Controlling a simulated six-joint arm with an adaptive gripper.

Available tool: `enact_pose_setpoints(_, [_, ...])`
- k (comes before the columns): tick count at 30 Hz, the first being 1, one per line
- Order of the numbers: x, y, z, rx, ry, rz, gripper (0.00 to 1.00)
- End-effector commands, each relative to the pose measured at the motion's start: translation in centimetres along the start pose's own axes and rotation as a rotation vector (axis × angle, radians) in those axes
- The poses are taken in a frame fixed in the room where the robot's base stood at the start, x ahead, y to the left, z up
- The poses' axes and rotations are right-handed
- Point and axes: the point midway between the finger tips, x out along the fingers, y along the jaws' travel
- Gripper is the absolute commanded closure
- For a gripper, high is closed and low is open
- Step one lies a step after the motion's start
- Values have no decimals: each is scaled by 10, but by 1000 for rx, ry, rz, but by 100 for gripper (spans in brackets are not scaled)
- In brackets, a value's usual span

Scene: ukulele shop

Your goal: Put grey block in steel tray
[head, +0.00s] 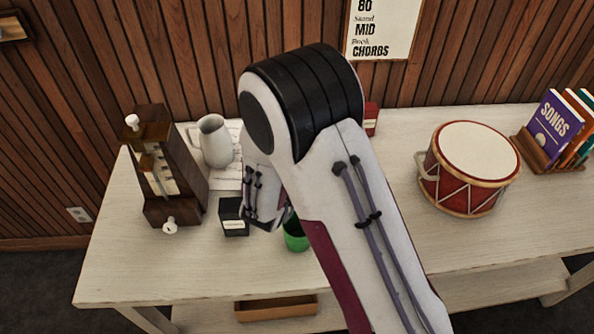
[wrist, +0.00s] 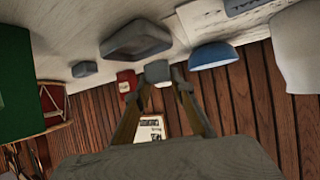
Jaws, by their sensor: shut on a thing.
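In the wrist view the picture is upside down, with the table at the top and the wall below. My gripper (wrist: 165,82) has its two fingers closed on a small grey block (wrist: 158,71) at the tips. A dark grey tray with a raised rim, the steel tray (wrist: 135,42), stands on the table, up and left of the fingertips in the picture. The held block appears apart from it, though its height above the table is hard to judge. In the head view my arm hides the gripper, block and tray.
A blue bowl (wrist: 215,56) and small grey object (wrist: 85,68) are near the tray. A red drum (head: 468,172) and book rack (head: 545,158) stand right.

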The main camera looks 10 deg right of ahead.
Motion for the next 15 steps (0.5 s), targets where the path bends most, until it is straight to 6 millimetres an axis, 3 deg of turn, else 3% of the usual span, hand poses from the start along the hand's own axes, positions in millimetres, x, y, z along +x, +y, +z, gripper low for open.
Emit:
enact_pose_setpoints(7, [10, 0, 18, -2, 0, 1, 100])
enact_pose_setpoints(15, [12, 0, 21, 1, 0, 0, 100])
